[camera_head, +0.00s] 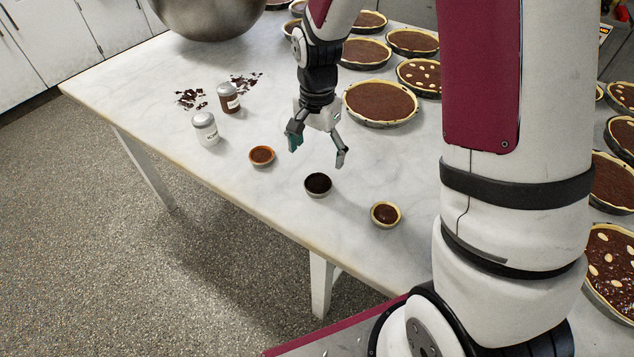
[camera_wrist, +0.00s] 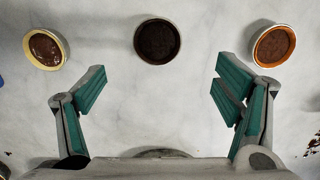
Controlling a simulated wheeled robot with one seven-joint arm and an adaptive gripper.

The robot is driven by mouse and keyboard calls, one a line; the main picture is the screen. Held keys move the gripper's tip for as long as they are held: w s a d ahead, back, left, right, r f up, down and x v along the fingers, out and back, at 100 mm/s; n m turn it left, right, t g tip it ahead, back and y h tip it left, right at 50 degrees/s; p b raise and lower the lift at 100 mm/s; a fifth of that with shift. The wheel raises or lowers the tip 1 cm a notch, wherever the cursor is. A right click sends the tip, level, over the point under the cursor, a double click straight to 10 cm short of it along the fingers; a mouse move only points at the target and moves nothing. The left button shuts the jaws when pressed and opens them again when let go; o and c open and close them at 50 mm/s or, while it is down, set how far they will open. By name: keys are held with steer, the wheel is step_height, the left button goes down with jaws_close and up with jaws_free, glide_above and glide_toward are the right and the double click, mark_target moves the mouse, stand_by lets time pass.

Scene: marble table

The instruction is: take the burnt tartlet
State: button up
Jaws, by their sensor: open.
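The burnt tartlet (camera_head: 318,184) is small and round with a near-black filling and sits near the front edge of the marble table (camera_head: 150,85). It also shows in the wrist view (camera_wrist: 157,40), at the top middle. In the wrist view the orange one (camera_wrist: 273,46) is on the right and the chocolate one (camera_wrist: 45,48) on the left. My gripper (camera_head: 317,158) is open and empty above the table, behind the burnt tartlet.
A large metal bowl (camera_head: 210,15) is at the back. Several large chocolate tarts (camera_head: 381,101) fill the right side. Marble around the three small tartlets is clear.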

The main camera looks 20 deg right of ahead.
mark_target(318, 185)
step_height(318, 185, down, 4)
steer(key=shift+r, duration=0.2)
steer(key=shift+s+f+p, duration=0.15)
steer(key=shift+f+p, duration=0.15)
steer(key=shift+f, duration=1.1)
steer(key=shift+s+f+p, duration=0.1)
steer(key=shift+f+p, duration=0.15)
steer(key=shift+f, duration=1.15)
steer(key=c, duration=1.3)
